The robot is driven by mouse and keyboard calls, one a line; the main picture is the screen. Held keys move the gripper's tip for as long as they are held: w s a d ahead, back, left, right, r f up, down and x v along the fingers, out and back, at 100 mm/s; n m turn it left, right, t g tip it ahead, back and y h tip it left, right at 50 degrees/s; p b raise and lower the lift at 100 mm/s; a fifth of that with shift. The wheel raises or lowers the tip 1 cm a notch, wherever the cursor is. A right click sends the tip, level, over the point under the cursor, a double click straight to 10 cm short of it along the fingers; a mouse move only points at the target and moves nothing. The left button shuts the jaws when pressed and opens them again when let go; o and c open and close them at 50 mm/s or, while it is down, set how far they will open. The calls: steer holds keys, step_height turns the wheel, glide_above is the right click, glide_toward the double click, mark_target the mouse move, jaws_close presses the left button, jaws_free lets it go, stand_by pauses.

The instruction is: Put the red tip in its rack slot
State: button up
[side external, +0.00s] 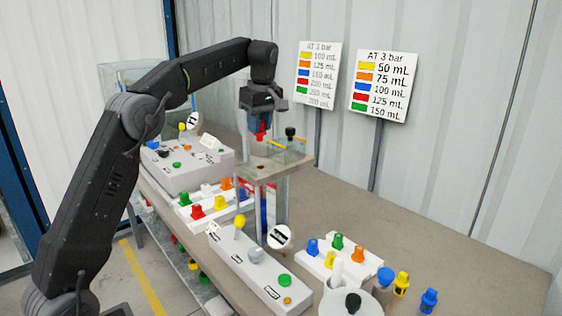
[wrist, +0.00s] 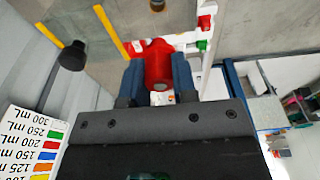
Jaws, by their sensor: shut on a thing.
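The red tip (side external: 262,133) is held by my gripper (side external: 262,117), high above the table and just above the pump stand's top plate. In the wrist view the red tip (wrist: 158,58) sits between the two blue fingers of my gripper (wrist: 158,76). A near white rack (side external: 305,262) holds blue, green, yellow and orange tips; no red one shows in it. A farther white rack (side external: 186,216) holds green, red, yellow and orange tips. I cannot make out an empty slot in either rack.
The pump stand's top plate (side external: 268,166) lies below my gripper, with a black knob (side external: 290,132) beside it. A control box (side external: 228,262) with a yellow knob stands between the racks. Loose tips, such as a blue one (side external: 428,301), stand at right.

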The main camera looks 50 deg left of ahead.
steer(key=shift+r, duration=0.1)
steer(key=shift+m, duration=0.7)
steer(key=d+f, duration=0.2)
steer(key=w+d+f, duration=0.1)
steer(key=d+f, duration=0.1)
steer(key=d, duration=0.1)
steer(key=w+d+f, duration=0.1)
steer(key=d+f, duration=0.1)
steer(key=shift+w+d+f, duration=0.15)
steer(key=shift+w+d, duration=0.05)
steer(key=shift+d, duration=0.2)
steer(key=shift+n, duration=0.7)
steer(key=shift+w+d+f, duration=0.35)
steer(key=shift+d+f, duration=3.25)
steer(key=shift+f, duration=0.35)
steer(key=shift+w+d+f, duration=0.35)
steer(key=shift+d+f, duration=3.3)
steer(key=shift+f, duration=0.3)
steer(key=shift+w+d+f, duration=0.35)
steer(key=shift+d+f, duration=3.25)
steer(key=shift+f, duration=0.35)
